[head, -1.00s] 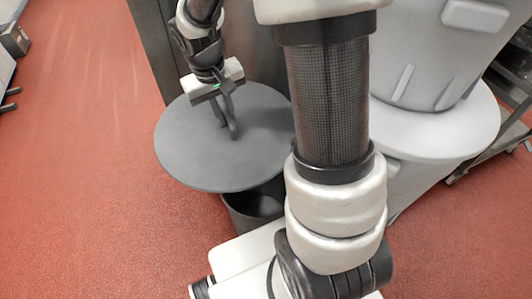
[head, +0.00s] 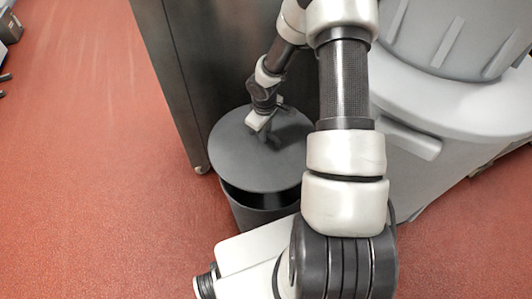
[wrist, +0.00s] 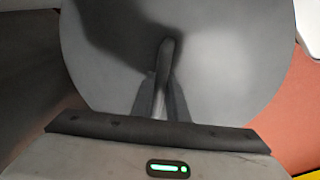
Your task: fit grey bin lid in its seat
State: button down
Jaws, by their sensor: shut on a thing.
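The grey bin lid (head: 236,150) is a round flat disc with an upright handle at its middle. My gripper (wrist: 162,92) is shut on the lid's handle (wrist: 166,58) in the wrist view. In the head view my gripper (head: 264,132) reaches down to the lid from above. The dark round bin (head: 258,208) stands under the lid. A dark gap shows between the lid and the bin's front rim, so the lid is above or tilted over the opening there. The back of the rim is hidden by the lid.
A tall dark metal cabinet (head: 172,70) stands right behind the bin. A large light grey container (head: 440,100) stands to the right, beyond my arm.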

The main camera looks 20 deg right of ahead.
aim_at(266, 145)
jog(key=shift+n, duration=0.5)
notch_tip(266, 145, down, 7)
jog(key=shift+d+r+b, duration=0.15)
jog(key=shift+b, duration=0.85)
notch_tip(266, 145, down, 7)
jog(key=b, duration=0.5)
jog(key=shift+b, duration=0.3)
jog(key=shift+s+d+f+b, duration=0.1)
jog(key=shift+f+b, duration=0.65)
jog(key=shift+b, duration=0.15)
dwell(0.4)
jog(key=c, duration=1.3)
grip_release()
jog(key=shift+o, duration=0.2)
jog(key=shift+r, duration=0.1)
jog(key=shift+s+a+r+p, duration=0.1)
jog(key=shift+s+r+p, duration=0.1)
jog(key=shift+r+p, duration=0.8)
jog(key=shift+s+a+r+p, duration=0.1)
jog(key=shift+s+r+p, duration=0.1)
jog(key=shift+r+p, duration=0.8)
jog(key=shift+s+r+p, duration=0.2)
jog(key=shift+r+p, duration=0.4)
jog(key=shift+r, duration=0.8)
